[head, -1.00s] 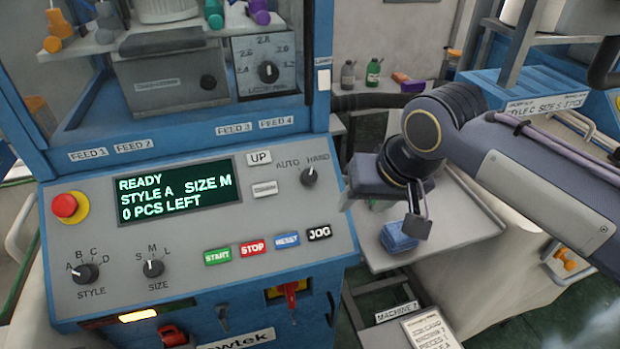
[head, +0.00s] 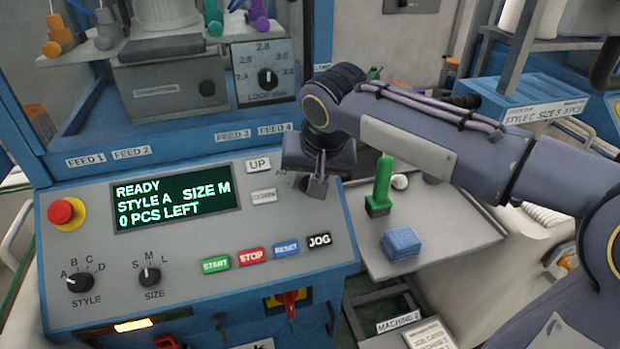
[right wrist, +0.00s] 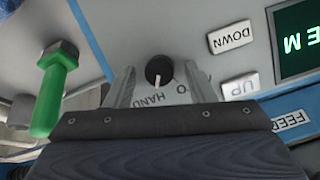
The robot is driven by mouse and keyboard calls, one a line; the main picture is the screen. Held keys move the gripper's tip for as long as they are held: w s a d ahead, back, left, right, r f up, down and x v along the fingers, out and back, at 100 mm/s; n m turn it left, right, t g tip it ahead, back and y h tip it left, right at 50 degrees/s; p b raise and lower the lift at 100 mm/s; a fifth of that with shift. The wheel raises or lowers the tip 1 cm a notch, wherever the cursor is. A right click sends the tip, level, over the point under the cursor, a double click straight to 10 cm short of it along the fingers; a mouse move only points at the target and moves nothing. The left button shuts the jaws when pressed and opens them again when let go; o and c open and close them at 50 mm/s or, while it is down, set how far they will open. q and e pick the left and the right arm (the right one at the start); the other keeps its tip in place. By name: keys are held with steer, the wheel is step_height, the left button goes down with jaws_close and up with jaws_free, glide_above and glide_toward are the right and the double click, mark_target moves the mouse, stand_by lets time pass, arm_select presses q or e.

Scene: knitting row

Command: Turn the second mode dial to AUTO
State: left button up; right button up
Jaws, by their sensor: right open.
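The mode dial (right wrist: 158,71) is a round black knob with a white pointer, on the grey panel of the machine. In the right wrist view its pointer is toward the HAND label (right wrist: 150,100); the AUTO label is mostly hidden by a finger. In the head view my right gripper (head: 315,187) covers the dial. It is open, with one finger on each side of the knob; I cannot tell whether they touch it. My left gripper is not in view.
The display (head: 175,202) reads READY, STYLE A, SIZE M, 0 PCS LEFT. The UP button (head: 258,165) and JOG button (head: 319,240) are near my gripper. A green-handled tool (head: 382,183) and blue folded cloth (head: 401,243) are on the side tray (head: 455,235).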

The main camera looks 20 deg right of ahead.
steer(key=shift+f, duration=0.1)
steer(key=c, duration=1)
steer(key=shift+a+n+h+p, duration=0.1)
steer(key=shift+n+h+p, duration=0.2)
steer(key=shift+n+p, duration=0.55)
steer(key=n, duration=0.2)
steer(key=shift+n+h+p, duration=0.3)
steer(key=shift+n+p, duration=0.05)
steer(key=shift+p, duration=0.05)
steer(key=n+p, duration=0.1)
steer(key=n, duration=0.2)
steer(key=shift+a+h, duration=0.15)
steer(key=shift+h, duration=0.25)
steer(key=shift+n+t+h, duration=0.4)
steer(key=shift+n+t, duration=0.1)
steer(key=shift+n, duration=1.3)
